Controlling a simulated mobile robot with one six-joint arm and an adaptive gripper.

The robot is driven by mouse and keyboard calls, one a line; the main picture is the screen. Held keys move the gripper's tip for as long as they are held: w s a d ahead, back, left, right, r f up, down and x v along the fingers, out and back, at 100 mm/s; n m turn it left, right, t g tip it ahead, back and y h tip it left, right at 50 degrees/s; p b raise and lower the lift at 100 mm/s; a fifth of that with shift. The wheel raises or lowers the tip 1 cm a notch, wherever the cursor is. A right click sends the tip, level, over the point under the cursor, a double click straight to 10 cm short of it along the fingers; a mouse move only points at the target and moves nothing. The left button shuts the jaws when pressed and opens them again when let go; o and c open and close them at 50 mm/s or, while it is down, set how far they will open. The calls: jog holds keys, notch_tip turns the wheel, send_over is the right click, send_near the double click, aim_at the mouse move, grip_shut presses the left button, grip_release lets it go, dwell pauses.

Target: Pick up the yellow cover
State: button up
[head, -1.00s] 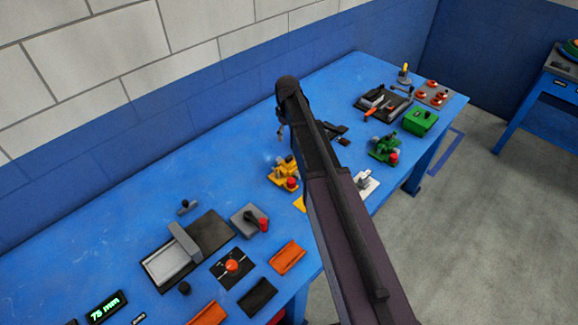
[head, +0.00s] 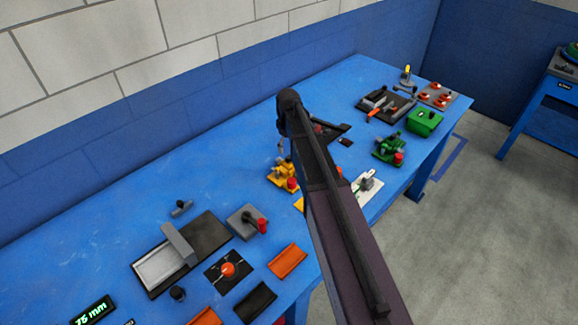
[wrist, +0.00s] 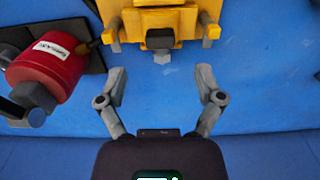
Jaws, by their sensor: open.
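In the head view a yellow machine-like fixture (head: 280,175) stands on the blue table beside my arm. A small flat yellow piece (head: 298,204) shows just in front of it, mostly hidden behind my arm; I cannot tell which of these is the yellow cover. In the wrist view a yellow body (wrist: 160,22) with grey parts fills the top middle, ahead of my fingertips. My gripper (wrist: 161,82) is open and empty, its fingers spread to either side, with blue surface visible between them. No contact with the yellow body shows.
A red cylinder (wrist: 46,66) with a white label lies left of my gripper in the wrist view. A green fixture (head: 389,148) and a green box (head: 424,121) stand further right. An orange cover (head: 287,260) and a black cover (head: 257,301) lie near the front edge.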

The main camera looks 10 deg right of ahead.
aim_at(289, 156)
jog(key=shift+f, duration=0.1)
dwell(0.3)
jog(key=f+b, duration=0.3)
jog(key=shift+s+d+f+b, duration=0.15)
jog(key=shift+s+f+b, duration=0.05)
jog(key=shift+s+b, duration=0.1)
jog(key=shift+f+b, duration=0.8)
jog(key=shift+f, duration=0.05)
grip_shut()
